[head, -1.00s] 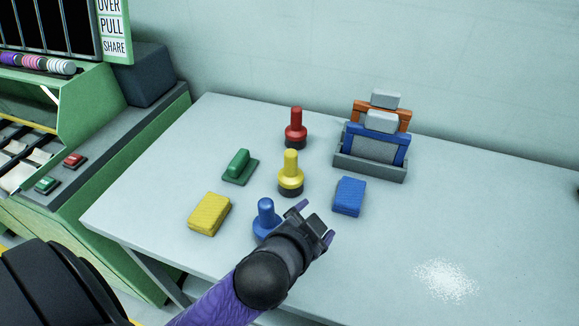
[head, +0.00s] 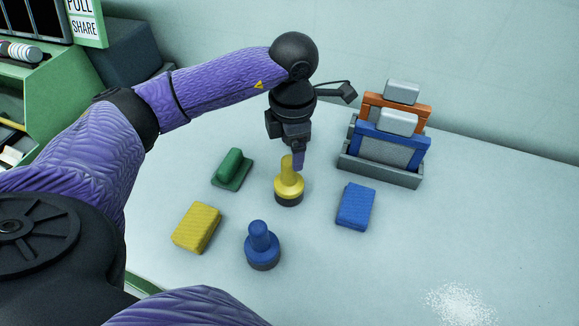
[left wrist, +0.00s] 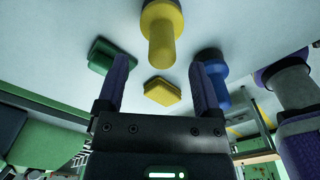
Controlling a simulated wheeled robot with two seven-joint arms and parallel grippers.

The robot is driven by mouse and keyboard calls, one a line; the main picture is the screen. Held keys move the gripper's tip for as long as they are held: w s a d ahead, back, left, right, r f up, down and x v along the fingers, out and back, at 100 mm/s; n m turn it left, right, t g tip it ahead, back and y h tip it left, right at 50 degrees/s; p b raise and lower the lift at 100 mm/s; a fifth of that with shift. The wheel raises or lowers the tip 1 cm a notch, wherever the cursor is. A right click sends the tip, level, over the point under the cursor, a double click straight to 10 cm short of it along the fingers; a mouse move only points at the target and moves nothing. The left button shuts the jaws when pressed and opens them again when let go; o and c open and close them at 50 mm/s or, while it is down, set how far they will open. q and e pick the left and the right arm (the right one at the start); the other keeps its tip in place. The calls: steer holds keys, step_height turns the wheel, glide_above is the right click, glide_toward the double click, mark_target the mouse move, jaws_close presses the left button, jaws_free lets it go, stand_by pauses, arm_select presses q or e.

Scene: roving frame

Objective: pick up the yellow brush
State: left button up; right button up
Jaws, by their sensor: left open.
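The yellow brush (head: 288,188) stands upright on the pale table, with a round yellow handle and a dark base. My left gripper (head: 297,162) is over it, pointing down, and one purple finger overlaps the handle's top in the head view. In the left wrist view the jaws (left wrist: 160,66) are open and empty. The yellow brush (left wrist: 162,35) shows beyond the fingertips, lined up between the two fingers. I cannot tell whether a finger touches it. My right gripper is not seen.
A blue brush (head: 262,247), a yellow block (head: 197,227), a green-handled block (head: 231,168) and a blue block (head: 355,206) surround the yellow brush. A grey rack (head: 380,170) holding orange and blue frames stands at the back right. White powder (head: 460,304) lies front right.

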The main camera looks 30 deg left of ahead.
mark_target(289, 169)
arm_select(q)
steer(key=f, duration=0.4)
steer(key=f+b, duration=0.1)
steer(key=f, duration=0.1)
steer(key=shift+s+a, duration=0.1)
steer(key=shift+s, duration=0.25)
steer(key=shift+c, duration=0.3)
jaws_close()
